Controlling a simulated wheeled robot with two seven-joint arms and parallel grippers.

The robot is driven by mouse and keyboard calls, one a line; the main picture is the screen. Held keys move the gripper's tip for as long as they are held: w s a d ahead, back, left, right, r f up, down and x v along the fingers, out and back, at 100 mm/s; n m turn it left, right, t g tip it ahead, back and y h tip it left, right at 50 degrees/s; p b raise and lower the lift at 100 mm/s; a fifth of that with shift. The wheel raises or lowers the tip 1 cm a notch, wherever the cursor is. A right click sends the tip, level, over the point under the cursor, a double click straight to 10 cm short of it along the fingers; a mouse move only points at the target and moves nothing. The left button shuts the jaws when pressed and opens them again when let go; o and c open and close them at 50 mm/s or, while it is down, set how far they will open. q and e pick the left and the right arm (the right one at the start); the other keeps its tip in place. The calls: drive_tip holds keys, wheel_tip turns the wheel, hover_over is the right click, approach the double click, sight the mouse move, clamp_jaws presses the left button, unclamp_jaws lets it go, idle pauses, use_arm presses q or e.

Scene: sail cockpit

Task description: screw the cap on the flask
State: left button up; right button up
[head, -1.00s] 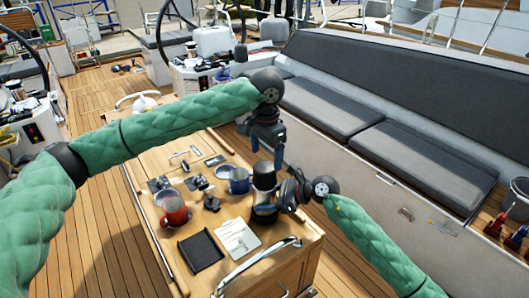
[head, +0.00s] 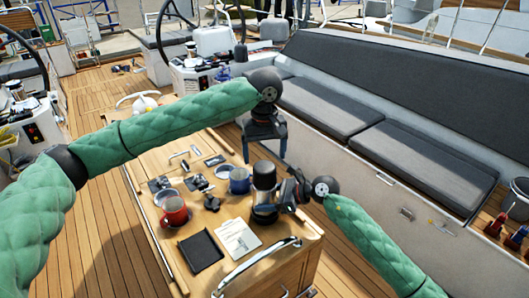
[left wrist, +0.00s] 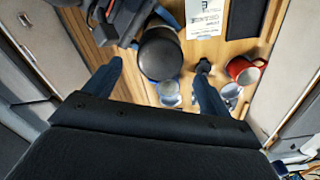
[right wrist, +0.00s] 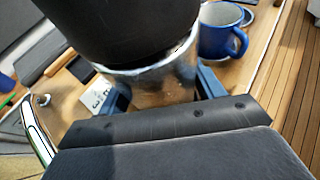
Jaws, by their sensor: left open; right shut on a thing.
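The flask (head: 264,197) stands upright on the wooden cockpit table, a steel body with a dark lower part. The black cap (head: 264,173) sits on its top; I cannot tell how tight it is. The right wrist view shows the black cap (right wrist: 130,25) above the steel flask (right wrist: 155,88). My right gripper (head: 281,197) is shut on the flask from the right side. My left gripper (head: 265,151) is open and empty above the cap, fingers pointing down. The left wrist view shows the round black cap top (left wrist: 160,53) between and beyond its fingers, apart from them.
A red mug (head: 174,212) and a blue mug (head: 239,181) stand left of the flask. A black tray (head: 200,251) and a white printed card (head: 237,239) lie in front. Small dark parts (head: 197,183) lie farther back. A metal rail (head: 258,266) edges the table.

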sight(264, 168)
use_arm(q)
drive_tip(key=shift+f, duration=0.1)
idle(0.3)
drive_tip(key=shift+f, duration=3.9)
drive_tip(key=shift+c, duration=0.2)
